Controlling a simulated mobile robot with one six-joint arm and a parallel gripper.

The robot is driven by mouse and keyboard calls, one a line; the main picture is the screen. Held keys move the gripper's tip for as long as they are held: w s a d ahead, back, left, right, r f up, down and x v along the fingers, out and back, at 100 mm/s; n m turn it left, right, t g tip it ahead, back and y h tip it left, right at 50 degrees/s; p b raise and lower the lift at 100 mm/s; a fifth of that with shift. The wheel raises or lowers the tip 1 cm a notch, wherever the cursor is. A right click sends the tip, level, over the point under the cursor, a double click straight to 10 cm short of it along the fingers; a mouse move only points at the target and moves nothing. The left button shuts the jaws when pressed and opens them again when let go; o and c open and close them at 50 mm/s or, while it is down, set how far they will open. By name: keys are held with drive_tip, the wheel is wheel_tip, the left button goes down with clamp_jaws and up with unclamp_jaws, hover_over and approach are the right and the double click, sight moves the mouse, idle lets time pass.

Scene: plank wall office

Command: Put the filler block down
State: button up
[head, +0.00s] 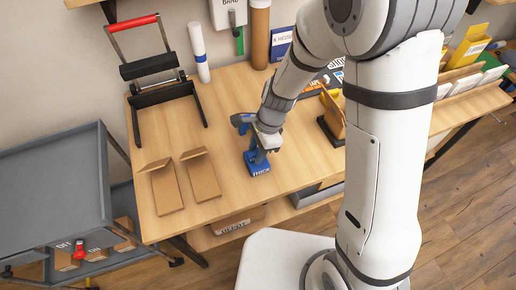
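My gripper (262,150) points down over the middle of the wooden table (225,105). A blue and dark piece (241,119) shows at the left of my wrist. A blue block-like piece with white lettering (257,165) shows directly below my gripper, at or just above the tabletop. I cannot tell whether these two blue parts belong to one object, or whether the lower one is the filler block. The fingers are small and partly hidden, so their opening and any hold on the blue piece are unclear.
Two open brown cardboard pieces (165,190) (201,177) lie left of my gripper. A black frame with a red handle (150,65) stands at the back left. A brown holder (333,115) stands to the right. A grey cart (55,190) is beside the table.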

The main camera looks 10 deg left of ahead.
drive_tip(key=v, duration=1.2)
drive_tip(key=s+d+r+n+t+h, duration=0.1)
drive_tip(key=s+d+r+n, duration=0.2)
drive_tip(key=d, duration=0.4)
drive_tip(key=s+d+r+n+t, duration=0.2)
drive_tip(key=s+d+r+n, duration=0.1)
drive_tip(key=d, duration=0.4)
drive_tip(key=s+d+r+n+t+h, duration=0.1)
drive_tip(key=s+d+r+n, duration=0.2)
drive_tip(key=d, duration=0.4)
drive_tip(key=r+n, duration=0.1)
drive_tip(key=n, duration=0.1)
drive_tip(key=shift+r+n+h+p, duration=0.15)
drive_tip(key=shift+n+h+p, duration=0.15)
drive_tip(key=shift+p, duration=0.1)
drive_tip(key=shift+s+a, duration=0.1)
